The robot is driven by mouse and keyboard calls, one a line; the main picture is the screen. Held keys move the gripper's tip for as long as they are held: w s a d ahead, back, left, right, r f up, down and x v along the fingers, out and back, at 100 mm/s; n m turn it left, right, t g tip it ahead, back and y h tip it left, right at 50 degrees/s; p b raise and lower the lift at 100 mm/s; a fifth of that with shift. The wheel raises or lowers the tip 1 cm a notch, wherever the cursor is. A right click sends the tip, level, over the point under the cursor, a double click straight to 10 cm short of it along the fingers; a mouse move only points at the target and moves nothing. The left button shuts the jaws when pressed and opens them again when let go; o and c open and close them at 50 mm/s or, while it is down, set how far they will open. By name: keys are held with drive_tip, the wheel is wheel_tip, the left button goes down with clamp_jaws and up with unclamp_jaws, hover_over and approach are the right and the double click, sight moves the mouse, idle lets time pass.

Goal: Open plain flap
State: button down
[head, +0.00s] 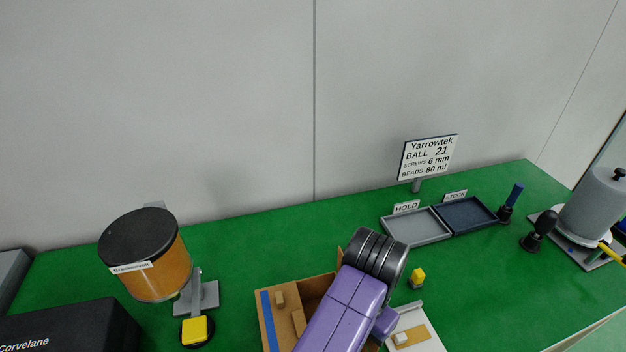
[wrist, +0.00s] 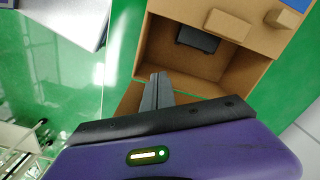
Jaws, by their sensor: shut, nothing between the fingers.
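A brown cardboard box (head: 322,283) stands on the green bench, partly hidden by my purple arm in the head view. In the wrist view its inside (wrist: 188,62) is partly open to view, with a dark block (wrist: 197,39) in it. A panel with a blue stripe (head: 267,318) and small brown blocks lies on the box's left side in the head view. A plain brown piece (wrist: 129,101) shows left of my fingers; whether it is the plain flap I cannot tell. My gripper (wrist: 157,82) is shut and empty, its tips over the box opening.
A white board (head: 416,332) lies right of the box, with a small yellow object (head: 417,277) behind it. An orange canister (head: 150,255) and a yellow button (head: 197,330) stand to the left. Two trays (head: 416,228) (head: 466,214) are at the back right.

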drive_tip(key=shift+w+d, duration=0.15)
drive_tip(key=shift+d, duration=0.45)
drive_tip(key=shift+a, duration=0.1)
wheel_tip(320, 180, up, 12)
drive_tip(key=a+p, duration=0.2)
drive_tip(key=p, duration=0.2)
drive_tip(key=shift+s+a+p, duration=0.3)
drive_tip(key=shift+s+a, duration=0.05)
drive_tip(key=shift+s, duration=0.05)
idle(0.8)
drive_tip(key=shift+w, duration=0.1)
